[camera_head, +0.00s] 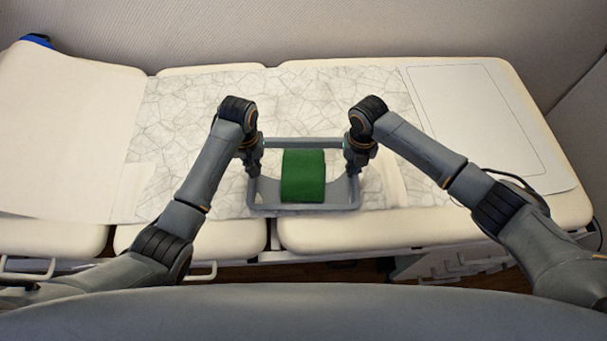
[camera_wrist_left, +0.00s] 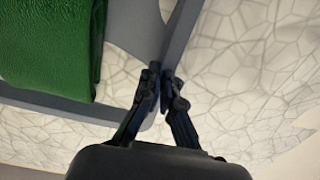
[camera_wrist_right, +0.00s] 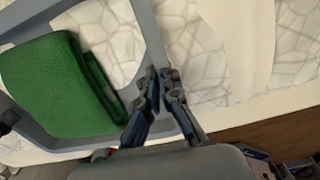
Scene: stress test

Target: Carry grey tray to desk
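The grey tray (camera_head: 305,207) is a shallow frame-like tray over the patterned sheet, near the middle of the bed. A green block (camera_head: 303,175) with a textured surface lies in it. My left gripper (camera_head: 252,168) is at the tray's left side, and in the left wrist view its fingers (camera_wrist_left: 165,90) close on the side rim (camera_wrist_left: 186,28). My right gripper (camera_head: 356,165) is at the right side, and in the right wrist view its fingers (camera_wrist_right: 160,88) close on that rim (camera_wrist_right: 149,30). I cannot tell whether the tray touches the bed.
The cream padded bed (camera_head: 380,236) spans the view. A patterned sheet (camera_head: 200,110) covers its middle, with a plain cream sheet (camera_head: 65,130) at left and a pale outlined panel (camera_head: 480,115) at right. A wall stands behind. Dark floor shows below the front edge.

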